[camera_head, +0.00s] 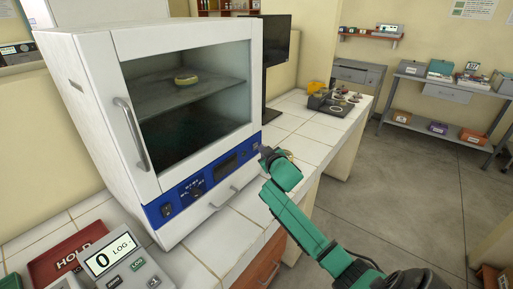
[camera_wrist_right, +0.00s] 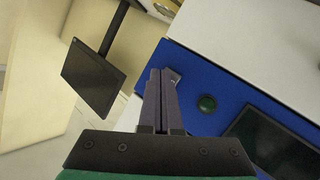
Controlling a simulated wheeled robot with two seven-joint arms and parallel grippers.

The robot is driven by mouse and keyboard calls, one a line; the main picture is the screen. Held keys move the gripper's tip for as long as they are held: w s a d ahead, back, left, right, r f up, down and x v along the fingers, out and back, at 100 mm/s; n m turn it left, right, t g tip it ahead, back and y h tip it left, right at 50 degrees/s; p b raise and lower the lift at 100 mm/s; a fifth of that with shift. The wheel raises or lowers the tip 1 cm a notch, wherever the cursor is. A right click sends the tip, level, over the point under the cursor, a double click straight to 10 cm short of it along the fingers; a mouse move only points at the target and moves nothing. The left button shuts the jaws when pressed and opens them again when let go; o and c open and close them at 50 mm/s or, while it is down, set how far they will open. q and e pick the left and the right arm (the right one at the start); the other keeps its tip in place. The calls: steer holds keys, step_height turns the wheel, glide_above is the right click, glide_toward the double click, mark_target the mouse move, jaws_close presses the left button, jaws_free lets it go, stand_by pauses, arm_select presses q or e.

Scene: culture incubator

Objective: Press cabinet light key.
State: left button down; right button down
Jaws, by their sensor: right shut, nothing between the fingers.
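The white incubator cabinet (camera_head: 80,90) stands on the tiled bench with its glass door shut. Its blue control panel (camera_head: 215,172) runs along the bottom front. My right gripper (camera_head: 263,151) is at the right end of this panel, partly hidden by my green arm. In the right wrist view its two fingers (camera_wrist_right: 160,72) are shut and empty, pointing at the blue panel (camera_wrist_right: 250,110). A small grey key (camera_wrist_right: 176,77) is right beside the fingertips; I cannot tell whether they touch it. My left gripper is out of view.
A dish (camera_head: 187,79) sits on the cabinet's inner shelf. A black monitor (camera_head: 278,45) stands behind the cabinet. A scale (camera_head: 125,262) and a red tray (camera_head: 68,252) are at the front left. A dark tray (camera_head: 332,104) is farther along the bench. Open floor is at right.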

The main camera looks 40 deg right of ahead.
steer(key=shift+w, duration=0.2)
stand_by(0.4)
steer(key=shift+s+d+p, duration=0.1)
steer(key=shift+s+p, duration=0.3)
steer(key=shift+s, duration=0.15)
steer(key=s+p, duration=0.1)
steer(key=s, duration=0.1)
steer(key=s+d+p, duration=0.1)
steer(key=s+p, duration=0.1)
steer(key=s, duration=0.1)
steer(key=shift+s+d, duration=0.35)
